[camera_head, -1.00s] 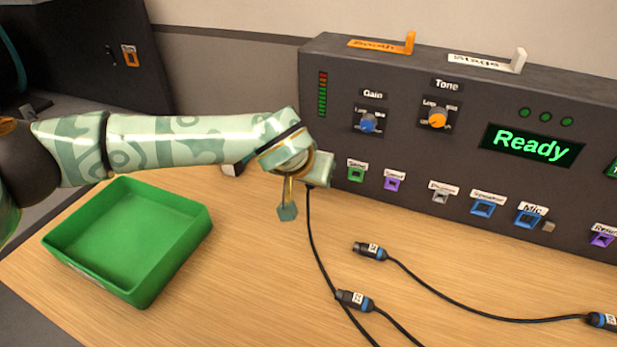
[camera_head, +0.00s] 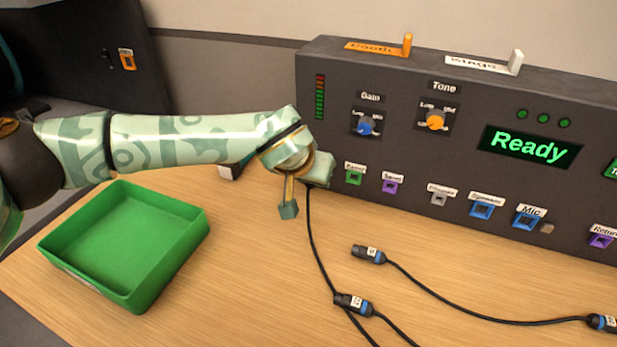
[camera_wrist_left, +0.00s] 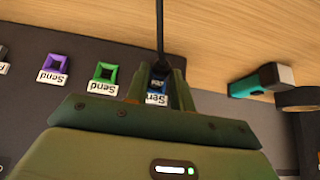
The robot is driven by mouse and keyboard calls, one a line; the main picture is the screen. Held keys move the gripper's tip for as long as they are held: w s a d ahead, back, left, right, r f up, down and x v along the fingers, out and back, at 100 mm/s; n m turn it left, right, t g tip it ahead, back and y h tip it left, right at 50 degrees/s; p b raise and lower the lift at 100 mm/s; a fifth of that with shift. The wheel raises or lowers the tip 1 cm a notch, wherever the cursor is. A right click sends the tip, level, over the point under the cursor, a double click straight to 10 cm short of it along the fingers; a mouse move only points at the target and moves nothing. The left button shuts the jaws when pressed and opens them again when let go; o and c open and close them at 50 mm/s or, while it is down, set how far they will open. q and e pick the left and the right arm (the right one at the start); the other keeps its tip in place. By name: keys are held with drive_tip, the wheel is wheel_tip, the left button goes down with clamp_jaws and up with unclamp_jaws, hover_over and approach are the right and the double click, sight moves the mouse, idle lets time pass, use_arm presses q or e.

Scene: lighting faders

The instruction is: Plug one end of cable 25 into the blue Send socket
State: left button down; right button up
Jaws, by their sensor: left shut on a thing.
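My left gripper (camera_head: 318,172) is at the lower left of the dark panel, shut on the end of a black cable (camera_head: 311,225). The cable hangs from it onto the table; it also shows in the left wrist view (camera_wrist_left: 160,25). The plug is mostly hidden between the fingers, and I cannot read its number. In the left wrist view the fingers (camera_wrist_left: 160,90) are right at a blue patch above a Send label (camera_wrist_left: 156,99), beside the green Send socket (camera_wrist_left: 103,74). I cannot tell whether the plug is in the socket. My right gripper is not in view.
Other plugs lie on the table: one near the middle (camera_head: 368,254), one below it (camera_head: 353,303) and one at the right (camera_head: 602,322). A green tray (camera_head: 190,255) stands at the left. A purple socket (camera_head: 390,186) and several others line the panel.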

use_arm(q)
drive_tip(key=shift+w+d+r, duration=0.1)
drive_tip(key=shift+w+r, duration=0.05)
drive_tip(key=shift+w, duration=0.15)
idle(1.0)
drive_tip(key=c, duration=1.4)
unclamp_jaws()
drive_tip(key=shift+o, duration=1.4)
drive_tip(key=shift+d, duration=0.1)
